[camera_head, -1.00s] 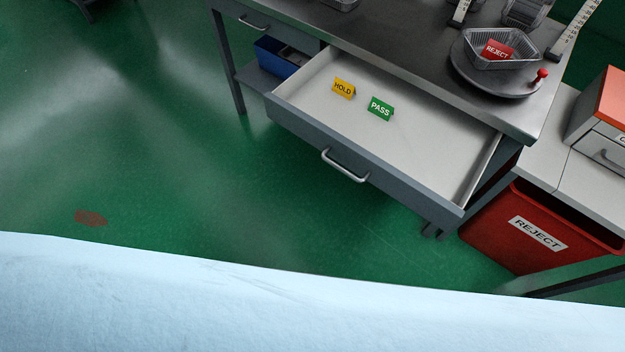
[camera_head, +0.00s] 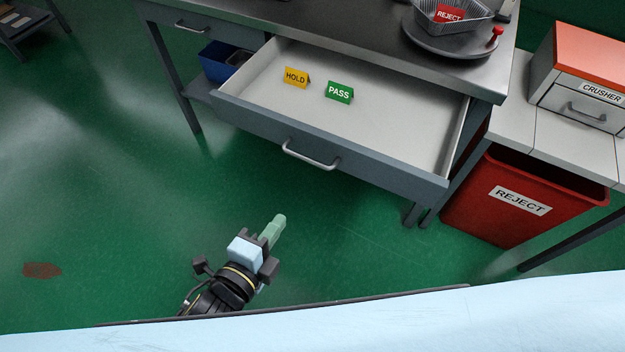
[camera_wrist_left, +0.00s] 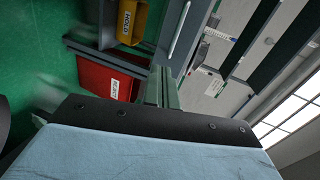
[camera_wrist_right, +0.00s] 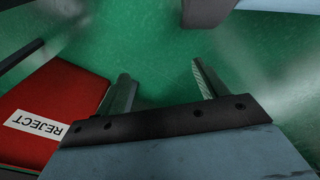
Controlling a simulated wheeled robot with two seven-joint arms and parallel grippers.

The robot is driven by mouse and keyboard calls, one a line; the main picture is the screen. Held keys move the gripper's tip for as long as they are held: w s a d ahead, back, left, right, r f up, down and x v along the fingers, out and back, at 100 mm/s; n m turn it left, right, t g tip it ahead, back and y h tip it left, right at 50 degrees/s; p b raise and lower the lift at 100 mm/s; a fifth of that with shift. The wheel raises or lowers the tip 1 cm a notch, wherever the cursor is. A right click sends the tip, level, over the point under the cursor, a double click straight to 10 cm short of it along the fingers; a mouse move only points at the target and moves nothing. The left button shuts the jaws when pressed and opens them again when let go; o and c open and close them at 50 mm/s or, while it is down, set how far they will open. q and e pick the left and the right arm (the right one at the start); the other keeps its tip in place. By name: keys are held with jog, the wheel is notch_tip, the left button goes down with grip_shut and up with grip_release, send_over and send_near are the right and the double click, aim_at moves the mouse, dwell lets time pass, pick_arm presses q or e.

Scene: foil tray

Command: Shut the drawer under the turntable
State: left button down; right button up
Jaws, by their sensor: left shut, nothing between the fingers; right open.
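The drawer (camera_head: 345,153) under the turntable (camera_head: 450,42) stands pulled well out from the bench. Its bar handle (camera_head: 311,158) is on the front panel.
A red REJECT bin (camera_head: 520,203) stands right of the drawer, under a side counter with a CRUSHER box (camera_head: 580,95). A foil tray with a red REJECT card (camera_head: 450,13) sits on the turntable. A blue bin (camera_head: 217,62) is left of the drawer. Floor before the drawer is clear.

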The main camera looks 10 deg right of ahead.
pick_arm(q)
jog(key=r, duration=0.2)
jog(key=b, duration=0.4)
send_near(319, 166)
jog(key=shift+m, duration=0.3)
jog(key=shift+x, duration=3.45)
pick_arm(e)
jog(key=w+a+r, duration=0.3)
jog(key=w+r, duration=0.3)
jog(key=r, duration=0.2)
jog(key=shift+a+r+t, duration=0.2)
jog(key=shift+r+t, duration=0.15)
jog(key=shift+t, duration=0.05)
pick_arm(q)
jog(key=shift+f, duration=0.1)
pick_arm(e)
jog(key=shift+s, duration=0.1)
